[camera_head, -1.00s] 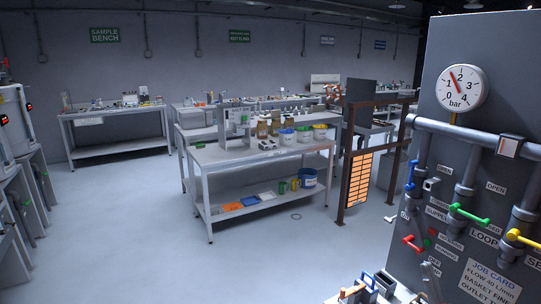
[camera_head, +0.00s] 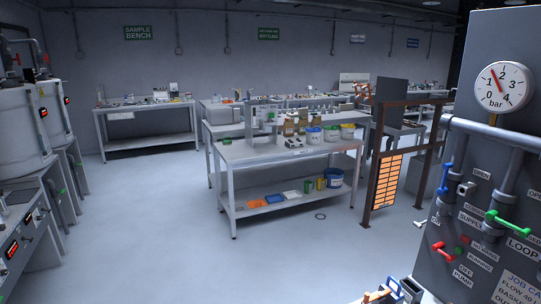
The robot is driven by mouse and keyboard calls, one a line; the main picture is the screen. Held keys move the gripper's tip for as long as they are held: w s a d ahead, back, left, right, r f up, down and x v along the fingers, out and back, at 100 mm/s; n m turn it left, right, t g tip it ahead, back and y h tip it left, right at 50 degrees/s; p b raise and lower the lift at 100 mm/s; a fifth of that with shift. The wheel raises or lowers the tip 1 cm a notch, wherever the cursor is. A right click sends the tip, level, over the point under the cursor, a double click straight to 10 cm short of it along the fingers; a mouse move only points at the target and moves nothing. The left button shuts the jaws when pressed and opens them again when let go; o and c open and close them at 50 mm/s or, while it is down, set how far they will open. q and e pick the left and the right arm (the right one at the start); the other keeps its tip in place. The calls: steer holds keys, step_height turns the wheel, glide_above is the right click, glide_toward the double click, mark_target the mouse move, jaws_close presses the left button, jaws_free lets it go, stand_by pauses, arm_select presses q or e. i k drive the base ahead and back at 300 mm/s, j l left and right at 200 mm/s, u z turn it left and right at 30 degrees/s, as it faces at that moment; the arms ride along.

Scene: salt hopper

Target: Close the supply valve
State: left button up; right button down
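The supply valve is on the grey panel at the right edge, with a blue lever handle (camera_head: 445,178) that stands roughly upright. A label reading SUPPLY (camera_head: 470,218) is below and right of the handle, and an OPEN label (camera_head: 482,174) is to its right. A green lever (camera_head: 508,222) sits lower right, near a LOOP label (camera_head: 520,246). A red handle (camera_head: 442,249) is below the blue one, by the pump labels. Neither of my grippers shows in the view.
A pressure gauge (camera_head: 502,87) is above the pipe. A brown frame with an orange grille (camera_head: 387,181) stands left of the panel. A workbench (camera_head: 290,160) is mid-room. A container of tools (camera_head: 390,292) is at the bottom. The floor at centre-left is clear.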

mark_target(443, 190)
steer(key=z, duration=1.25)
